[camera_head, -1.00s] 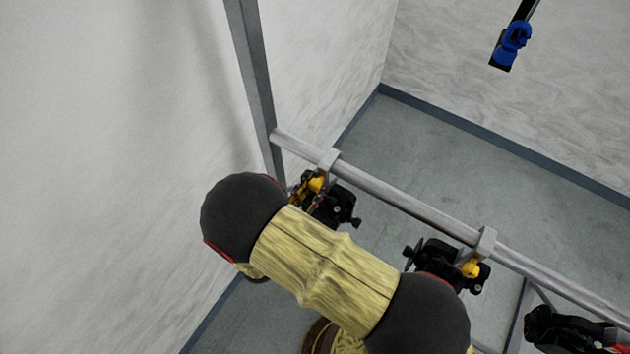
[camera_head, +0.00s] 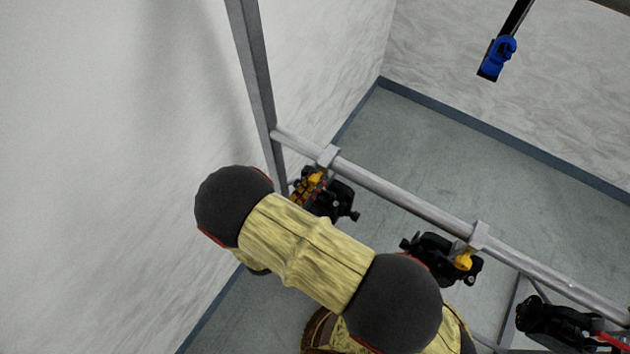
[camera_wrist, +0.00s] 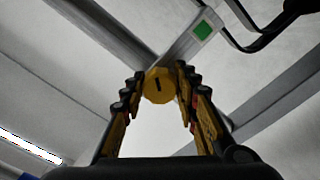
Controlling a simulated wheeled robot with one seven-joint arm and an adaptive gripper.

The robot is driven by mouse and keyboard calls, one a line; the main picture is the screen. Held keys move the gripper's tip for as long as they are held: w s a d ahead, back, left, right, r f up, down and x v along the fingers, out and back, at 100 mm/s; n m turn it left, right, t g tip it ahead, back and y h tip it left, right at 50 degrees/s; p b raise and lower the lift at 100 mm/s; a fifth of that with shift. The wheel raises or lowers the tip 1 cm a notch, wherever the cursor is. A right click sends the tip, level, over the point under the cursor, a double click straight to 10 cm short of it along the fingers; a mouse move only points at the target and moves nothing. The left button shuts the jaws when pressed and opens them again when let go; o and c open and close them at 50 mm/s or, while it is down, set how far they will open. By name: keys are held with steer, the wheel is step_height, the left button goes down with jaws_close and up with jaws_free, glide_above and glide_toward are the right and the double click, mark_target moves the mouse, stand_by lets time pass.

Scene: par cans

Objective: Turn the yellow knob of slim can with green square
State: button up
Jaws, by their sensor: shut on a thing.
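In the wrist view the yellow knob (camera_wrist: 158,86) sits between the two fingertips of my gripper (camera_wrist: 157,82), which is shut on it. A green square (camera_wrist: 202,31) marks the grey clamp (camera_wrist: 185,47) just above the knob. In the head view my gripper (camera_head: 308,188) is at the leftmost black can (camera_head: 337,198), beneath the left end of the rail. Its yellow parts overlap there with the knob, so the grip is hard to make out from that side. My arm hides part of the area below.
A grey rail (camera_head: 400,198) runs from the upright post (camera_head: 256,95) down to the right. A second black can (camera_head: 430,255) with a yellow knob (camera_head: 463,262) and a third can (camera_head: 550,318) hang farther right. A pale wall (camera_head: 110,120) stands close on the left.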

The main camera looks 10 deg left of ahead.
steer(key=o, duration=1.2)
steer(key=shift+c, duration=0.2)
steer(key=shift+s, duration=0.1)
steer(key=v, duration=0.7)
steer(key=shift+s, duration=0.2)
steer(key=shift+a, duration=0.1)
